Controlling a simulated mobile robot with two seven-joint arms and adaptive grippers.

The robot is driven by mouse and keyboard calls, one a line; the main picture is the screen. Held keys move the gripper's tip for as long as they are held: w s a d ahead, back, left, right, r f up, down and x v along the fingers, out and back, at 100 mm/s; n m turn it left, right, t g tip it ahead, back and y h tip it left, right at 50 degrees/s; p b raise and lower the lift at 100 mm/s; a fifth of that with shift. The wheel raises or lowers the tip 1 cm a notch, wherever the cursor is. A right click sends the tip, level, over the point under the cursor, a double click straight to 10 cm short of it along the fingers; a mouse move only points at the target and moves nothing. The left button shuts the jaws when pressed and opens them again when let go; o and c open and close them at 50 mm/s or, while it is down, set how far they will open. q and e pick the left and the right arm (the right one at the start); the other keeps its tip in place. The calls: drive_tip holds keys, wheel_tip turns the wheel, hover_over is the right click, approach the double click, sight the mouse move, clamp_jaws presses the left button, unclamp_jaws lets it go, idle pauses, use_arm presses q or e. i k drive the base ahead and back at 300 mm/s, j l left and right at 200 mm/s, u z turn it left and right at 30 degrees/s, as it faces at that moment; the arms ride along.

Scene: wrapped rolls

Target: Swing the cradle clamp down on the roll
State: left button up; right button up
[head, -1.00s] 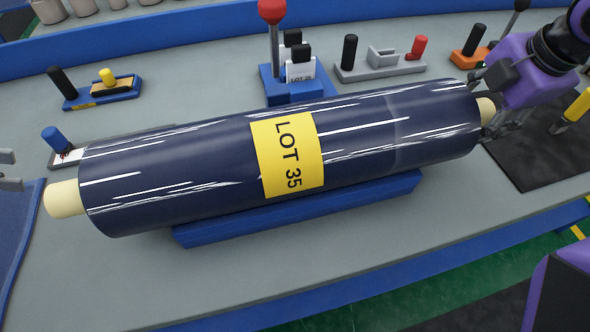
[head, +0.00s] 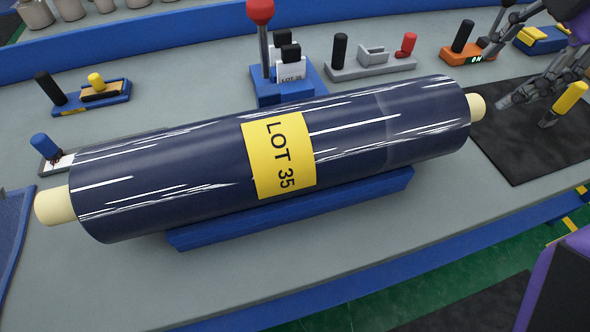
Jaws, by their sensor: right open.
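The roll (head: 200,165) is wrapped in shiny dark blue film, with pale core ends and a yellow "LOT 35" label (head: 279,155). It lies in a blue cradle (head: 300,212). Behind the roll, an upright grey lever with a red ball knob (head: 260,12) stands on a blue base (head: 270,92); it may be the clamp, but its link to the cradle is hidden. My right gripper (head: 496,74) is open and empty, beyond the roll's right end and apart from it. My left gripper is out of view.
A grey fixture (head: 372,67) with black and red handles, an orange device (head: 467,52) reading "ON" and a yellow handle (head: 569,98) are at the right. A black mat (head: 520,150) lies there. A blue-and-yellow holder (head: 92,98) is at the left. The front strip is clear.

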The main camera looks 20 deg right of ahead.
sight(261, 12)
drive_tip(key=k, duration=1)
